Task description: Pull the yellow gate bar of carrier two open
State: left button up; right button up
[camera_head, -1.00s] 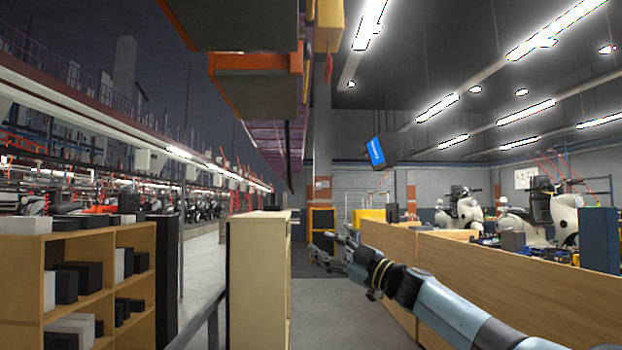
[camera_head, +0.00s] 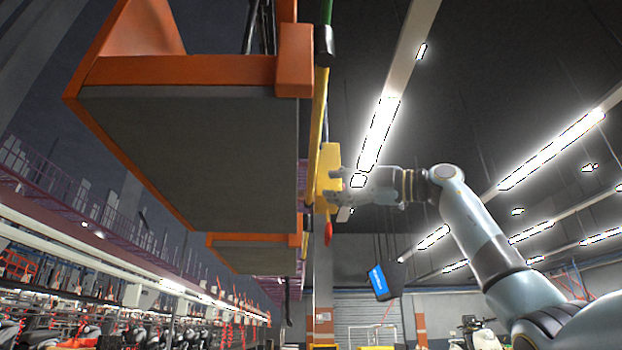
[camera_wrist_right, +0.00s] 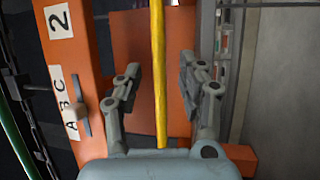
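The yellow gate bar (camera_wrist_right: 158,60) runs upright through the right wrist view, in front of an orange panel. My right gripper (camera_wrist_right: 160,72) is open, with one finger on each side of the bar and a gap on both sides. An orange post at the left carries a label "2" (camera_wrist_right: 59,21) and an "A B C" label with a small grey lever (camera_wrist_right: 82,115). In the head view the bar (camera_head: 320,115) hangs along the right side of the orange carrier (camera_head: 190,72). My right gripper (camera_head: 342,187) is at the yellow block there. My left gripper is out of view.
A second orange carrier (camera_head: 255,240) hangs behind the first. A red tag (camera_head: 328,232) hangs below the yellow block. A blue screen (camera_head: 378,281) hangs farther back. The space right of the bar, under the ceiling lights, looks open around my arm.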

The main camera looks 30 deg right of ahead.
aim_at(311, 185)
jog(key=shift+p+x, duration=1.1)
jog(key=shift+x, duration=2.15)
grip_shut()
